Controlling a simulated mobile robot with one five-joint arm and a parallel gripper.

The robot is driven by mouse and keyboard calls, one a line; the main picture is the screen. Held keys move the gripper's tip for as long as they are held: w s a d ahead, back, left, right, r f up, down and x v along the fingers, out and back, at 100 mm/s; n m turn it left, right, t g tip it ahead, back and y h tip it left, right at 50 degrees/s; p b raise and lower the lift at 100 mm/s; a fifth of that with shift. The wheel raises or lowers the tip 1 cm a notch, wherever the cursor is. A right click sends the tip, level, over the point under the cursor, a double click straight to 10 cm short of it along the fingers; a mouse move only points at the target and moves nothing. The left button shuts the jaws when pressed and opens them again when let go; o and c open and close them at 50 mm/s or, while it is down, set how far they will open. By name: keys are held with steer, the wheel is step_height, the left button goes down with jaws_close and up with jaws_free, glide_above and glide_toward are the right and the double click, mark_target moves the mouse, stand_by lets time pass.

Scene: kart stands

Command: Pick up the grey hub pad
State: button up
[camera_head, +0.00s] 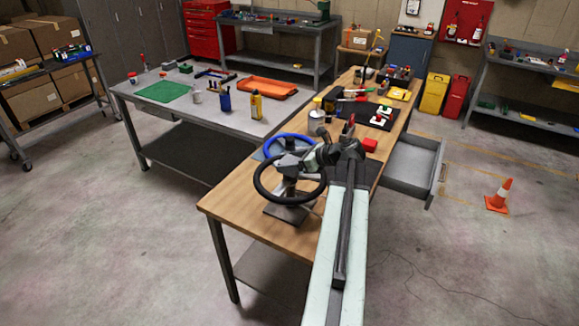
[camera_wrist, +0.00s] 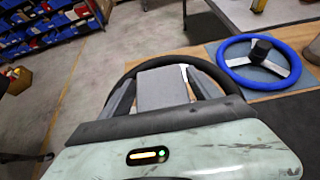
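The grey hub pad (camera_wrist: 163,88) shows in the wrist view as a plain grey block inside the rim of the black steering wheel (camera_wrist: 142,68). My gripper (camera_wrist: 162,84) has one finger on each side of the pad. I cannot tell whether the fingers press on it or stand just clear. In the head view, my gripper (camera_head: 306,160) is over the black steering wheel (camera_head: 258,193), which stands tilted on a grey base (camera_head: 285,214) on the wooden bench (camera_head: 239,202). My arm hides part of the wheel there.
An open drawer (camera_head: 411,169) sticks out at the right. An orange cone (camera_head: 498,195) stands on the floor.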

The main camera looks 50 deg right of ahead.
steer(key=c, duration=0.9)
steer(key=shift+o, duration=0.2)
steer(key=shift+r, duration=0.1)
